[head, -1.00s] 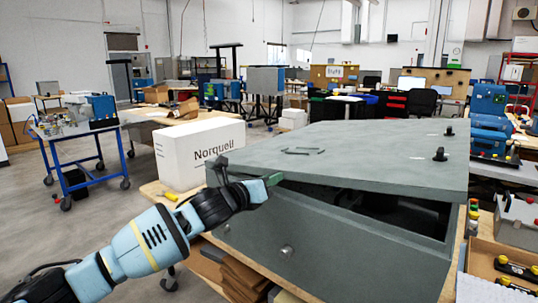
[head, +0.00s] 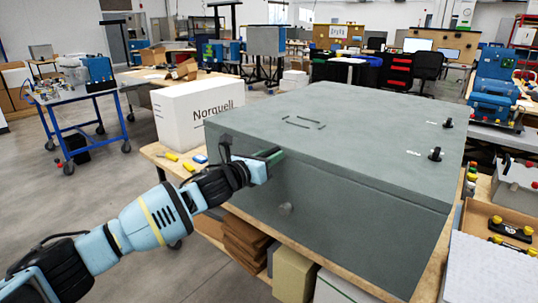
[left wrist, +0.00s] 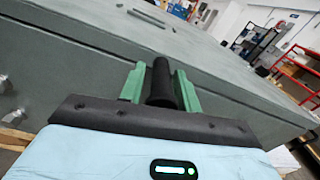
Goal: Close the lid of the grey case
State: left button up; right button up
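The grey case (head: 345,215) is a large box on a wooden table. Its grey lid (head: 360,130) lies down flat on it, with no gap showing along the front. My left gripper (head: 268,160) is at the lid's front edge, towards its left corner. In the left wrist view, the green fingers (left wrist: 160,88) stand apart with a dark, rounded post (left wrist: 161,84) between them. I cannot tell whether they press on it. The lid's top (left wrist: 205,50) is just beyond the fingertips. My right gripper is in neither view.
A white box marked Norquell (head: 200,110) stands left of the case. Two black knobs stand up from the lid's right side. A wooden tray (head: 490,225) with yellow and black parts is at the right. Brown and pale boxes are below the table's front.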

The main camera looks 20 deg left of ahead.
pick_arm(q)
jog(key=shift+o, duration=0.7)
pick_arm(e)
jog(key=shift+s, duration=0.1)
pick_arm(q)
jog(key=v, duration=0.8)
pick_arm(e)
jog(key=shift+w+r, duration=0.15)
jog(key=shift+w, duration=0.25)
pick_arm(q)
jog(key=shift+d+f, duration=0.1)
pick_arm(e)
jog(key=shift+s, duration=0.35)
